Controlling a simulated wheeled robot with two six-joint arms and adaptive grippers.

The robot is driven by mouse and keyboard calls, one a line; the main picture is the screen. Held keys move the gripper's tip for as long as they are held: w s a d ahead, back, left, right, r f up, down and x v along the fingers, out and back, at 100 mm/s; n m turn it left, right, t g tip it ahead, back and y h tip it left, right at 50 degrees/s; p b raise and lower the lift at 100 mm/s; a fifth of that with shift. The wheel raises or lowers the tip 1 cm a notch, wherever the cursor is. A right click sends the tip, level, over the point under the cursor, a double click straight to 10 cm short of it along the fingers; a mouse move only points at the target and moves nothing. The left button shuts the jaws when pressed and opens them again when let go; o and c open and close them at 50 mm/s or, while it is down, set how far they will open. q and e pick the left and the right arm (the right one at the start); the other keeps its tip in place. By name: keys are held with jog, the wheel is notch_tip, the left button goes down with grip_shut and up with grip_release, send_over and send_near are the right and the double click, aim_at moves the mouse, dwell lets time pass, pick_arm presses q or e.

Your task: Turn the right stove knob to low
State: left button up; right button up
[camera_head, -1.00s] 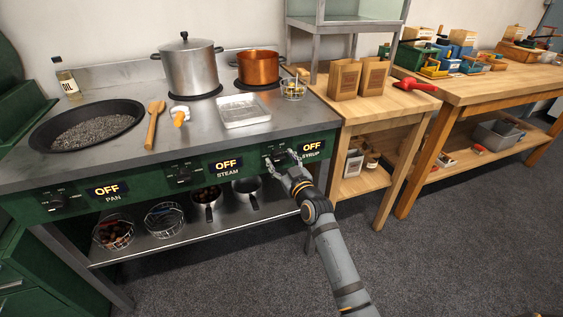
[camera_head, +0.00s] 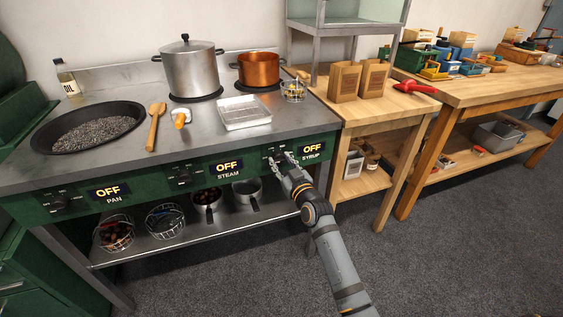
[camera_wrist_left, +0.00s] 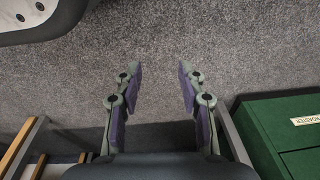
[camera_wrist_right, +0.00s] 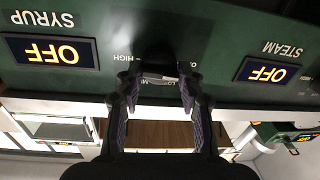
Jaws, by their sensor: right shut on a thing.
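The right stove knob (camera_wrist_right: 158,58) is a dark round knob on the green stove front, marked SYRUP. Its display (camera_head: 312,147) reads OFF, and the display also shows in the right wrist view (camera_wrist_right: 52,53). My right gripper (camera_head: 281,158) is at this knob, with its fingers on either side of it; in the right wrist view the gripper (camera_wrist_right: 158,82) is shut on the knob, which partly hides the setting marks around it. My left gripper (camera_wrist_left: 158,68) is open and empty above the grey floor in the left wrist view.
The steam knob (camera_head: 184,177) and pan knob (camera_head: 60,203) sit further left, with OFF displays. A copper pot (camera_head: 259,70) and a steel pot (camera_head: 190,68) stand on the stove. A lower shelf (camera_head: 180,232) holds baskets and small pans. A wooden table (camera_head: 390,107) adjoins on the right.

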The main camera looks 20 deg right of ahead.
jog(key=shift+r+m+p, duration=0.1)
jog(key=shift+m+p, duration=0.35)
jog(key=shift+m, duration=0.75)
jog(key=m, duration=0.2)
jog(key=shift+d+m+p, duration=0.1)
jog(key=shift+m+p, duration=0.3)
jog(key=m, duration=0.2)
jog(key=m+p, duration=0.1)
jog(key=m, duration=0.1)
jog(key=shift+m+t+h, duration=0.3)
pick_arm(q)
jog(key=s+a+f, duration=0.1)
jog(key=s+f, duration=0.3)
jog(key=s, duration=0.1)
jog(key=shift+a, duration=0.3)
pick_arm(e)
jog(key=shift+m, duration=0.7)
pick_arm(q)
jog(key=shift+f, duration=0.1)
pick_arm(e)
jog(key=shift+f, duration=0.2)
pick_arm(q)
jog(key=shift+s+f, duration=0.1)
jog(key=shift+s, duration=0.05)
